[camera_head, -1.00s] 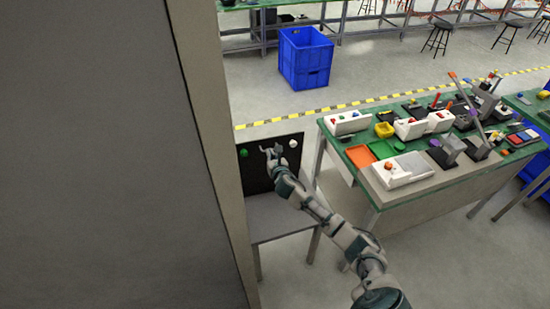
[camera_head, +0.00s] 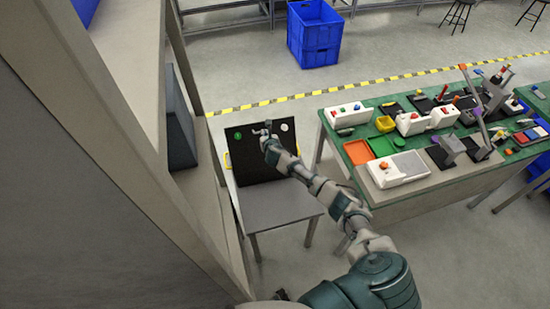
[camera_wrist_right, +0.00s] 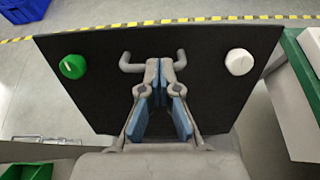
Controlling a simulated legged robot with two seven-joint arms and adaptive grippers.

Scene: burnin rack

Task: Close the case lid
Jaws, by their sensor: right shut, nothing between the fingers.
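The case lid is taken to be the black panel (camera_head: 262,158) on the small grey table, with a green knob (camera_head: 238,135) at left and a white knob (camera_head: 284,127) at right. It fills much of the right wrist view (camera_wrist_right: 205,95). A grey bar handle (camera_wrist_right: 130,65) sits on the panel between the knobs. My right gripper (camera_head: 268,140) is shut and empty, with its fingertips (camera_wrist_right: 160,70) at the handle, hiding its middle. Contact cannot be told. My left gripper is not in view.
The grey table (camera_head: 283,210) has a bare front part. A tall beige cabinet or rack (camera_head: 100,180) stands close on the left. A green-topped workbench (camera_head: 360,153) with several devices stands to the right. A blue crate (camera_head: 315,35) is on the floor behind.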

